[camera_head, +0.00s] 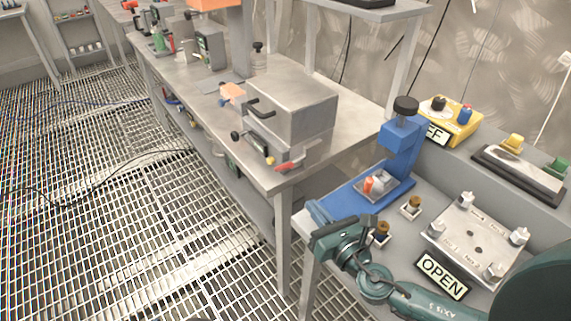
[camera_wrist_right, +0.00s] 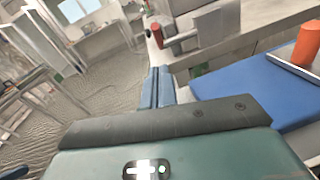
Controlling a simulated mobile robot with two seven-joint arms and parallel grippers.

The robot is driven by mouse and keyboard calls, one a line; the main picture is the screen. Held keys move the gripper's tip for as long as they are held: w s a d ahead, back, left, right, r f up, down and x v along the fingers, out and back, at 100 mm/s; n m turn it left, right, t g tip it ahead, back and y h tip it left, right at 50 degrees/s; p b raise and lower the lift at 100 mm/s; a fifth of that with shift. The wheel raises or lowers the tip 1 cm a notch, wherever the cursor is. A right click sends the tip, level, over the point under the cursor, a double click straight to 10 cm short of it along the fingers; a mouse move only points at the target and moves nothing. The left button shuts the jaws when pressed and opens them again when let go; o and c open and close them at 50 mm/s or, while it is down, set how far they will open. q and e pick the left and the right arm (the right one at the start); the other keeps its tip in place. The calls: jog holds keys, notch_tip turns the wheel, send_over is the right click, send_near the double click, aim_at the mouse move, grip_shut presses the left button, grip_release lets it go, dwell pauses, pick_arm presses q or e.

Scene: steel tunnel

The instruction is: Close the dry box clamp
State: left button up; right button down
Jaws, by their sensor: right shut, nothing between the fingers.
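The dry box appears to be the grey steel box (camera_head: 300,100) on the near end of the long steel bench. A clamp with a red handle (camera_head: 296,160) is at its near lower corner. In the right wrist view the shut fingers (camera_wrist_right: 157,86) point toward a red cylindrical part (camera_wrist_right: 178,39), which seems to be the handle. My left gripper is not in view.
A blue stand (camera_head: 402,150) with a black knob is right of the box. A steel plate with several posts (camera_head: 476,240) and an OPEN sign (camera_head: 442,276) lie near my right arm. A yellow box (camera_head: 452,122) stands behind.

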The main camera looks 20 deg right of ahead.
jog(key=shift+w, duration=0.35)
jog(key=shift+w+a+r, duration=0.1)
jog(key=shift+w+r, duration=0.05)
jog(key=shift+w, duration=0.15)
pick_arm(q)
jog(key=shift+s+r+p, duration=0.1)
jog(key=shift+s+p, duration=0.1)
jog(key=shift+p, duration=0.3)
pick_arm(e)
jog(key=x, duration=0.8)
jog(key=shift+w, duration=0.35)
